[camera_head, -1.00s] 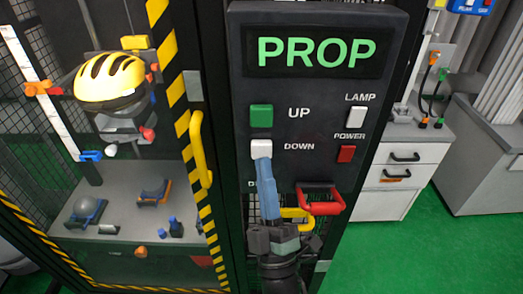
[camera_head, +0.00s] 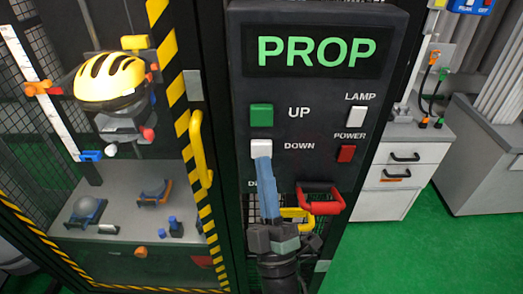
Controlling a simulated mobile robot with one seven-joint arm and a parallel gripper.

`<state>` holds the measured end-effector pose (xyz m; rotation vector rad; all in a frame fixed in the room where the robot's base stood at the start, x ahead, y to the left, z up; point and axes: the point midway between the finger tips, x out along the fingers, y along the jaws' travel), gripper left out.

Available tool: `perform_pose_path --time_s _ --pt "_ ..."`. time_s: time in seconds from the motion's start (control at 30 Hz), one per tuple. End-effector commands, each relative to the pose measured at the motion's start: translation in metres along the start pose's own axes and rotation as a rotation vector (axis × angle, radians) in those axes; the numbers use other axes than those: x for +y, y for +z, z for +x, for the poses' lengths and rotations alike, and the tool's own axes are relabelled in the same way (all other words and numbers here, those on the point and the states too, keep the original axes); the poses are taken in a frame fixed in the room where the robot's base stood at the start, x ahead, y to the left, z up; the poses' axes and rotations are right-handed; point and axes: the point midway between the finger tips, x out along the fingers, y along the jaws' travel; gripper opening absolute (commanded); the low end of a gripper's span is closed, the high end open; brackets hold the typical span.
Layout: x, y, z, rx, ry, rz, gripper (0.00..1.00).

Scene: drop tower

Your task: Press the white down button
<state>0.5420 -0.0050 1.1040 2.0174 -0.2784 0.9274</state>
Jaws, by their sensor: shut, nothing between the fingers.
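The white down button (camera_head: 261,147) is on the black control panel (camera_head: 310,95), left of the word DOWN and below the green up button (camera_head: 262,115). My gripper (camera_head: 263,160) has its blue fingers shut and pointing up at the panel. Its tip overlaps the lower edge of the white button in this view. I cannot tell whether the tip touches the button or is in front of it. The upper part of the button is visible.
A white lamp button (camera_head: 356,117) and a red power button (camera_head: 346,154) are at the panel's right. A red handle (camera_head: 320,203) and a yellow handle (camera_head: 296,216) are close to the right of my fingers. A caged tower with a yellow helmet (camera_head: 109,77) stands left.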

Motion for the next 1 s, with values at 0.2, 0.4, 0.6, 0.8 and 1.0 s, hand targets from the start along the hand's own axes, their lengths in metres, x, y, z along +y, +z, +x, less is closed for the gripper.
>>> perform_pose_path --time_s 0.2,0.4,0.6,0.8,1.0 --pt "-0.0042 0.0037 0.0038 0.002 0.001 0.0 0.0" --pt "-0.0037 0.0038 0.0053 0.0 0.0 0.0 0.0" --pt "-0.0039 0.0039 0.0054 0.0 0.0 0.0 0.0" --pt "-0.0051 0.005 0.0064 0.001 0.001 0.0 0.0" --pt "-0.0063 0.0063 0.0082 0.001 0.001 0.0 0.0"
